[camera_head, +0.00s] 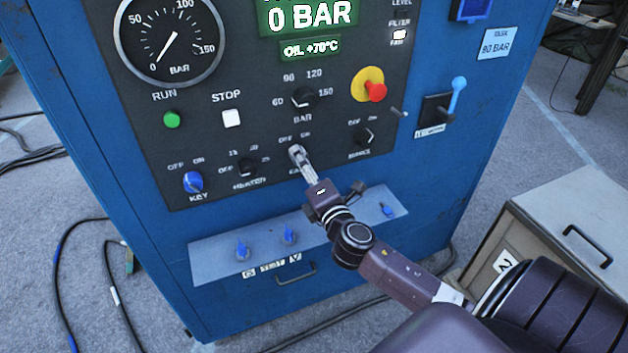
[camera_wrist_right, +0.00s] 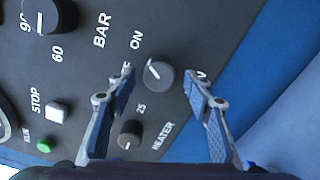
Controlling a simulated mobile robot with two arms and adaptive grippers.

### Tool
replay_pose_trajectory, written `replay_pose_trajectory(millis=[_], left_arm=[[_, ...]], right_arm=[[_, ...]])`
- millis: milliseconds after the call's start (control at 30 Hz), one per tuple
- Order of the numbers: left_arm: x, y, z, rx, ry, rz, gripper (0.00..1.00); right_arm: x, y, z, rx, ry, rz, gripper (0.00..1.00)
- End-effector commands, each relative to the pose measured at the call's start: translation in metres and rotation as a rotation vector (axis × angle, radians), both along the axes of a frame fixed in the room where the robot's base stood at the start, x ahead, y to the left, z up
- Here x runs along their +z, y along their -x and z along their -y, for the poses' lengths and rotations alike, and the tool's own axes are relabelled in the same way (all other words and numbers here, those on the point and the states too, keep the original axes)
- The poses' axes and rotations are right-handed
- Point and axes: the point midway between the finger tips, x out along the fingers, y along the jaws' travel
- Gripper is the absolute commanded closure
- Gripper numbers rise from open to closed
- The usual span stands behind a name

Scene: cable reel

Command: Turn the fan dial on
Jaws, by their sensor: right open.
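The fan dial (camera_wrist_right: 159,76) is a round dark knob with a white mark in the right wrist view. The word ON shows near it, and its OFF label is partly covered by a finger. My right gripper (camera_wrist_right: 159,84) is open, with one finger on each side of the dial; I cannot tell whether they touch it. In the head view my right gripper (camera_head: 297,154) is in front of the black panel and hides most of the dial and its label. My left gripper is not in view.
The heater dial (camera_head: 248,167), key switch (camera_head: 193,182) and another dial (camera_head: 364,136) are close by. The pressure dial (camera_head: 303,97) and red emergency button (camera_head: 375,91) are above. A grey cabinet (camera_head: 560,225) stands at right.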

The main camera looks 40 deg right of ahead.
Motion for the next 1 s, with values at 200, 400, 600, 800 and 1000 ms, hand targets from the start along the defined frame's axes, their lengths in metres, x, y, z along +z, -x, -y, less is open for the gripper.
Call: replay_pose_trajectory(millis=[200, 400, 600, 800, 1000], left_arm=[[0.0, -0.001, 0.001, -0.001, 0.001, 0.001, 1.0], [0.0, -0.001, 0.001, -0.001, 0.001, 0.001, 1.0], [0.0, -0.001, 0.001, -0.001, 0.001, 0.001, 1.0], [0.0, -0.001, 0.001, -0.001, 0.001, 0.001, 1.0], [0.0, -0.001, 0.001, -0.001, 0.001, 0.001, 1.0]], right_arm=[[-0.001, 0.041, -0.009, -0.001, -0.001, -0.004, 0.53], [0.0, 0.074, -0.017, -0.003, -0.001, -0.002, 0.53], [0.0, 0.093, -0.022, -0.003, -0.001, -0.001, 0.53], [0.001, 0.098, -0.022, -0.002, 0.001, 0.0, 0.53], [0.001, 0.098, -0.023, -0.002, 0.0, 0.001, 0.53]])
